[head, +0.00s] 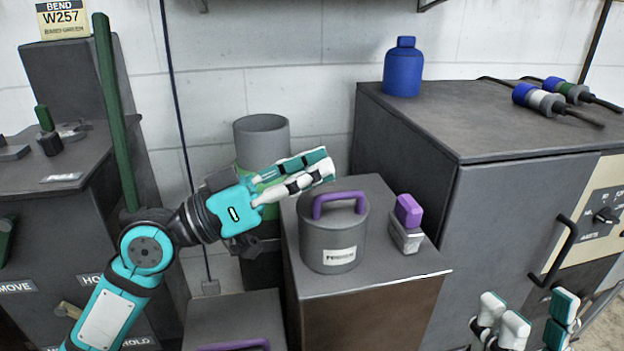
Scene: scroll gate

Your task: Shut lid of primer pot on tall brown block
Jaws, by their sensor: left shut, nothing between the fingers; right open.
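The primer pot (323,240) is a grey cylinder with a white label on its front. It stands upright on the tall brown block (375,316), whose top is grey. A grey lid with a purple arched handle (339,197) shows at the pot's top; I cannot tell whether it is fully shut. My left gripper (330,165) is shut and empty, its fingertips just above the handle in the picture, and no contact shows. My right gripper (528,325) is open and empty at the bottom right, away from the pot.
A purple and grey block-shaped object (408,222) stands right of the pot on the same top. A grey and green cylinder (262,138) stands behind. A large grey cabinet (480,135) on the right bears a blue bottle (403,70). A green post (116,110) rises at left.

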